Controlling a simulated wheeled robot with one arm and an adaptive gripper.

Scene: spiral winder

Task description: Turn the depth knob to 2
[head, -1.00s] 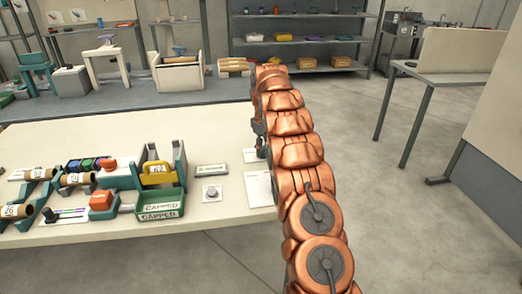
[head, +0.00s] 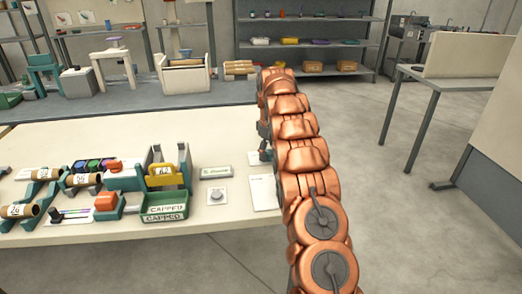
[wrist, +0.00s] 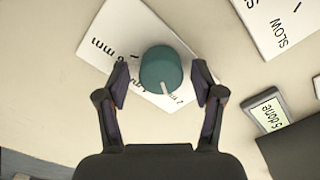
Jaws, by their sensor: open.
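In the wrist view, a round teal knob (wrist: 161,70) with a white pointer line stands on a white card (wrist: 140,42) with printed mm labels. The pointer is toward the bottom of the picture, slightly right. The labels are partly hidden and I cannot read them all. My gripper (wrist: 160,84) is open, with one finger on each side of the knob; small gaps show between the fingers and the knob. In the head view my arm covers most of the gripper, and I cannot make out the teal knob there.
A "SLOW" card (wrist: 284,22) and a "5 done" display (wrist: 268,114) lie to the right in the wrist view. In the head view, a grey round button (head: 216,195), a green "CAPPED" bin (head: 165,208) and labelled tubes (head: 80,180) stand left of my arm.

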